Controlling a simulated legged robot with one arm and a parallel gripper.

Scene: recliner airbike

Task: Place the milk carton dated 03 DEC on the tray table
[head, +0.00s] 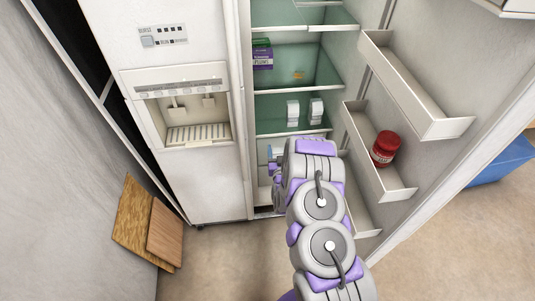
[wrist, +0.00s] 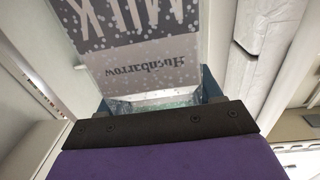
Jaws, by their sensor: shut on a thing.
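A milk carton (wrist: 135,40) with a grey-and-white speckled label, "MILK" and a brand name upside down, fills the top middle of the wrist view. My gripper (wrist: 155,100) is shut on it, with its dark finger edge in front of the carton's near end. No date can be read. In the head view my gripper (head: 274,160) is inside the lower part of the open fridge, mostly hidden by my arm, and the carton cannot be made out there. The tray table is not in view.
Two white containers (head: 292,112) and a purple box (head: 262,56) stand on fridge shelves. A red-lidded jar (head: 385,147) sits in a door bin. The open door bounds the right. Wooden boards (head: 148,225) lean at left; a blue box (head: 503,162) is at far right.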

